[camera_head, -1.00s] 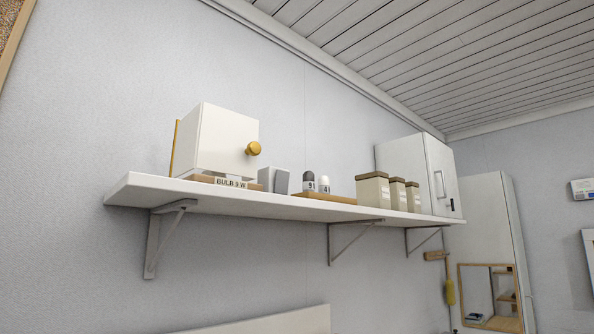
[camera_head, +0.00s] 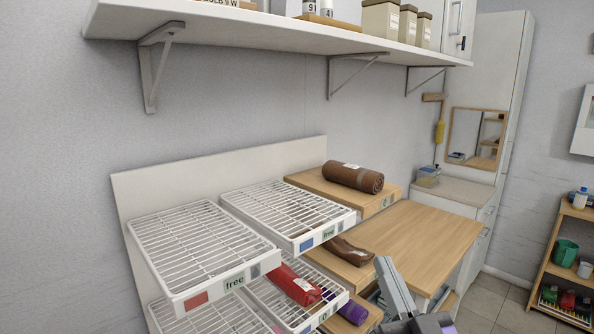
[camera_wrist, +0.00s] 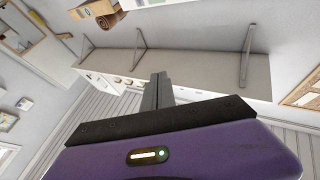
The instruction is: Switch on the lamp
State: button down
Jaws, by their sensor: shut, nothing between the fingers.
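No lamp or switch can be made out for certain in these views. A "BULB 9 W" label (camera_head: 222,2) shows, partly cut off, at the top edge of the head view, on the wall shelf (camera_head: 240,30). What stands above it is out of frame. My gripper (camera_wrist: 158,82) is shut and empty in the wrist view, its grey fingers together in front of the purple hand. The wrist view is turned over and shows the shelf (camera_wrist: 200,68) and its brackets beyond the fingers. In the head view grey and purple parts of my arm show at the bottom right of centre.
White wire racks (camera_head: 200,245) marked "free" stand below the shelf. A brown rolled towel (camera_head: 352,177) lies on a wooden board. A red bundle (camera_head: 294,285) lies on a lower rack. A wooden worktop (camera_head: 425,232) is largely bare. A wooden shelf unit (camera_head: 560,270) stands at right.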

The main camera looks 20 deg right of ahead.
jog(key=w+d+r+p, duration=0.15)
jog(key=w+r, duration=0.25)
jog(key=r, duration=0.6)
jog(key=w+d+r+m+t, duration=0.15)
jog(key=w+r, duration=0.25)
jog(key=r, duration=0.6)
jog(key=w+d+r, duration=0.3)
jog(key=w+r, duration=0.1)
jog(key=r, duration=0.6)
jog(key=s+a+r+n+g+y+p, duration=0.2)
jog(key=r+n+y, duration=0.5)
jog(key=r, duration=1.4)
jog(key=w+a+f+n+g+y, duration=0.1)
jog(key=w+a+f+g+y, duration=0.1)
jog(key=a+f+g+y, duration=0.2)
notch_tip(320, 180, down, 2)
jog(key=shift+w+a+f+b, duration=0.1)
jog(key=shift+w+a+b, duration=0.2)
jog(key=shift+a, duration=0.2)
jog(key=shift+n, duration=0.25)
jog(key=p, duration=0.6)
send_near(279, 2)
jog(key=w+r, duration=0.4)
jog(key=w, duration=0.2)
jog(key=shift+w+a+f, duration=0.2)
jog(key=shift+w+a, duration=0.05)
jog(key=shift+a, duration=0.2)
